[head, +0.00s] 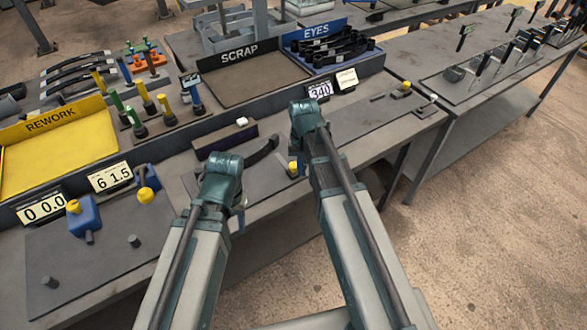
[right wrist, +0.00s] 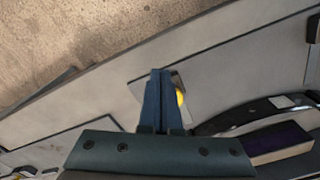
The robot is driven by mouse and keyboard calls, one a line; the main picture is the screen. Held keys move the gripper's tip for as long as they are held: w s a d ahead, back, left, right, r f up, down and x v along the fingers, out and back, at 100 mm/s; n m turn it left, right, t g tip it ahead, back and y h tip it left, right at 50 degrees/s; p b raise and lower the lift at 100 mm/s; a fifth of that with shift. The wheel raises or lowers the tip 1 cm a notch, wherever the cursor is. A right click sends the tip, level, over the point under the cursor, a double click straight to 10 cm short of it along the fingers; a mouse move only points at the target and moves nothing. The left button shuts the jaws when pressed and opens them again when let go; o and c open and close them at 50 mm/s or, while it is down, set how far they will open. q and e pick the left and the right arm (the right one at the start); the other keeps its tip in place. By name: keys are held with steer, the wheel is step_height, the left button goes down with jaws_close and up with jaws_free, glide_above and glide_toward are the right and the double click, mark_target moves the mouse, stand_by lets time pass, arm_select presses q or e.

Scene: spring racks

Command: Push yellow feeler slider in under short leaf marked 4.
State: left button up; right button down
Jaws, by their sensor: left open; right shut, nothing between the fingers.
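A small yellow knob (head: 293,167), which looks like the feeler slider's, sits beside my right forearm in the head view. In the right wrist view the yellow knob (right wrist: 180,97) shows on a small grey plate, just right of my right gripper (right wrist: 160,72), whose fingers are shut and empty. I cannot tell whether they touch it. A dark curved leaf (head: 264,150) lies between my two arms, and it shows right of the knob in the right wrist view (right wrist: 232,117). No mark 4 is readable. My left gripper (head: 240,200) is open near the leaf's left end, its fingers mostly hidden.
A dark block (head: 215,142) with a white piece on top stands behind the leaf. The SCRAP tray (head: 255,85), EYES tray (head: 325,65) and yellow REWORK tray (head: 50,145) line the back. Blue fixtures (head: 85,218) stand left.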

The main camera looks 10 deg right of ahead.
mark_target(295, 166)
steer(key=shift+f, duration=0.15)
steer(key=shift+f+b, duration=0.9)
steer(key=shift+b, duration=0.15)
steer(key=shift+w, duration=0.2)
steer(key=shift+w+a, duration=0.3)
steer(key=shift+w, duration=0.45)
steer(key=shift+w+a, duration=0.3)
steer(key=shift+w, duration=0.45)
steer(key=shift+w+r, duration=0.1)
stand_by(0.8)
